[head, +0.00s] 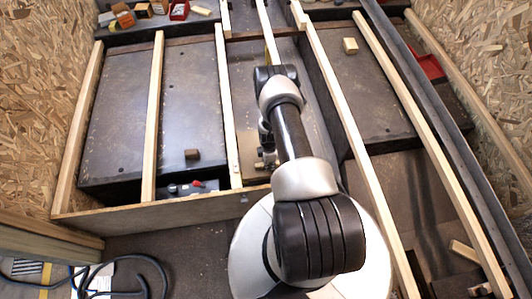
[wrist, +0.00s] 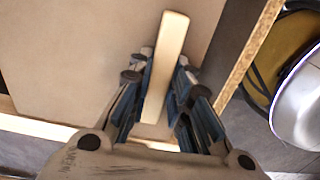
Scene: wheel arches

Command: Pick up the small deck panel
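A flat tan panel (wrist: 70,60), which I take to be the small deck panel, fills the upper left of the wrist view. In the head view a brown panel (head: 248,85) lies between two pale beams, partly hidden by my arm. A pale wooden strip (wrist: 166,60) stands out over the panel in the wrist view. My gripper (wrist: 164,68) has one finger on each side of this strip, close to it. I cannot tell whether the fingers press on it. In the head view my gripper (head: 266,163) is low over the brown panel, mostly hidden.
Pale beams (head: 155,110) run lengthwise between dark panels (head: 190,105). A small brown block (head: 192,154) and a pale block (head: 350,45) lie on them. A red tray (head: 428,65) sits at right. A cable (head: 140,265) lies at lower left.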

